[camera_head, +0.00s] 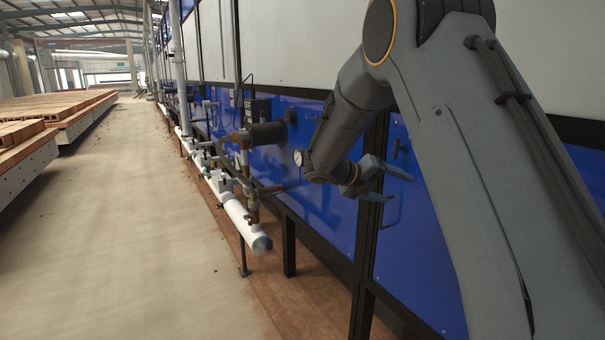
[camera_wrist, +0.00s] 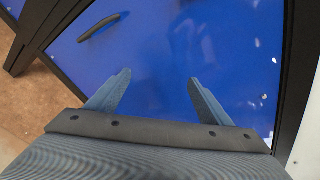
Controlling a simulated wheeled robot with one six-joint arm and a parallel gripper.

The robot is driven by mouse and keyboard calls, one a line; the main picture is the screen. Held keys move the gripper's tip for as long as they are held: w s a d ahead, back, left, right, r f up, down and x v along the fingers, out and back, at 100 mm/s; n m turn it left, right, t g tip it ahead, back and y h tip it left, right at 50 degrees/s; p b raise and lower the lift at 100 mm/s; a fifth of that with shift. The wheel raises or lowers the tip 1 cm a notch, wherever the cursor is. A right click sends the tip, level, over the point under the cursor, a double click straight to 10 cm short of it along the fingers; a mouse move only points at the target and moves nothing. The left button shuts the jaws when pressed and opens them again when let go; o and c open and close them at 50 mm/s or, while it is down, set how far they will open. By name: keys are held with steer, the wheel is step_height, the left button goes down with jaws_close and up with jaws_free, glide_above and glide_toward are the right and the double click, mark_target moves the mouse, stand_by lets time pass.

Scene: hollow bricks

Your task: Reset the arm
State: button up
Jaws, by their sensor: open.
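My arm reaches in from the right of the head view and bends down towards the blue panels. My gripper (camera_head: 393,185) is at its end, in front of a blue panel (camera_head: 408,250). In the wrist view the two blue-grey fingers of my gripper (camera_wrist: 160,85) stand wide apart with nothing between them. Behind them is the blue panel (camera_wrist: 155,55), with a black handle (camera_wrist: 103,26) at upper left. I cannot tell how far the fingertips are from the panel.
White pipes (camera_head: 240,218) with valves and a pressure gauge (camera_head: 298,158) run along the panels, left of my gripper. Black posts (camera_head: 369,245) stand between panels. Bricks (camera_head: 22,130) lie on long carts at far left. The concrete floor (camera_head: 130,220) between is clear.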

steer(key=s+a+f+m+g+y, duration=0.1)
steer(key=s+a+f+m+y, duration=0.2)
steer(key=s+m, duration=0.8)
steer(key=s+a+f+m+g+y, duration=0.1)
steer(key=s+a+f+m+y, duration=0.2)
steer(key=s+m, duration=0.8)
steer(key=s+a+f+m+g+y, duration=0.1)
steer(key=s+a+f+m+y, duration=0.3)
steer(key=s+m, duration=0.7)
step_height(320, 180, down, 4)
steer(key=s+y, duration=0.2)
steer(key=shift+r+m+y, duration=0.2)
steer(key=shift+m+y, duration=0.1)
steer(key=shift+m, duration=0.1)
